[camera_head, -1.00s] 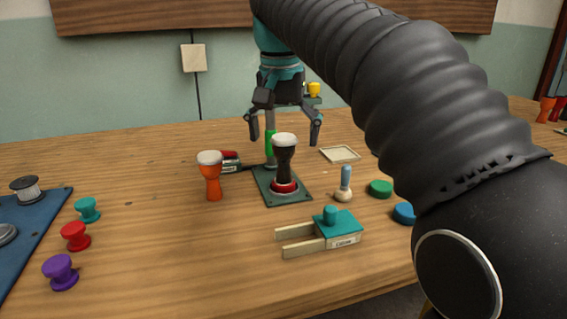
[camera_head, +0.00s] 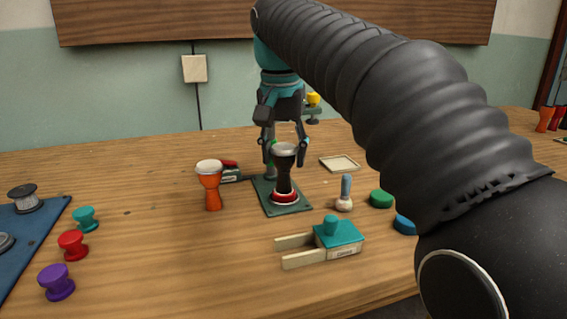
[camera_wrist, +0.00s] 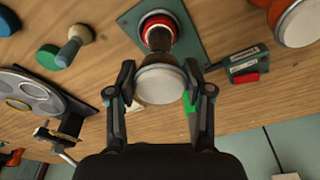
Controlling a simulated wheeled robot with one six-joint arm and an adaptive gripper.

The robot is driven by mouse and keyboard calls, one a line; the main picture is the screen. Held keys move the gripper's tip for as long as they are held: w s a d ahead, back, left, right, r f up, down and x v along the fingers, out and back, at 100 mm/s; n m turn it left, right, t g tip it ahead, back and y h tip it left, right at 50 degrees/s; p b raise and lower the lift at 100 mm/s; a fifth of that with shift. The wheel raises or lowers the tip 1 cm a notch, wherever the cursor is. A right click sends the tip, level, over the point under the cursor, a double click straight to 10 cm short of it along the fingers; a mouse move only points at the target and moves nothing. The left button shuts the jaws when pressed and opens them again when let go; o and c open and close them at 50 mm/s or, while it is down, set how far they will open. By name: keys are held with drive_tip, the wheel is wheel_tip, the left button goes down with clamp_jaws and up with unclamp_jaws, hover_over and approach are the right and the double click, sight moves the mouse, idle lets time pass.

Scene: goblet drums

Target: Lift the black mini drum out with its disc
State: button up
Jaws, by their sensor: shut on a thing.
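The black mini drum (camera_head: 284,170) stands upright with a pale head and a dark body. Its foot is in the red disc (camera_head: 284,196) with a whitish rim, on the dark green plate (camera_head: 267,204). My gripper (camera_head: 286,154) is shut on the drum's upper part, one finger on each side. In the wrist view the pale drum head (camera_wrist: 160,85) sits between the two fingers of my gripper (camera_wrist: 160,78), and the red disc (camera_wrist: 158,30) shows beyond. I cannot see any gap between disc and plate.
An orange drum (camera_head: 211,186) stands left of the plate. A teal-topped block with two prongs (camera_head: 335,238) lies in front. A small blue-topped tool (camera_head: 345,192) and green (camera_head: 381,199) and blue discs are to the right. A green post stands close behind the drum.

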drive_tip(key=shift+r+p, duration=2.65)
drive_tip(key=shift+p, duration=0.15)
drive_tip(key=shift+r, duration=2.3)
drive_tip(key=shift+s, duration=0.1)
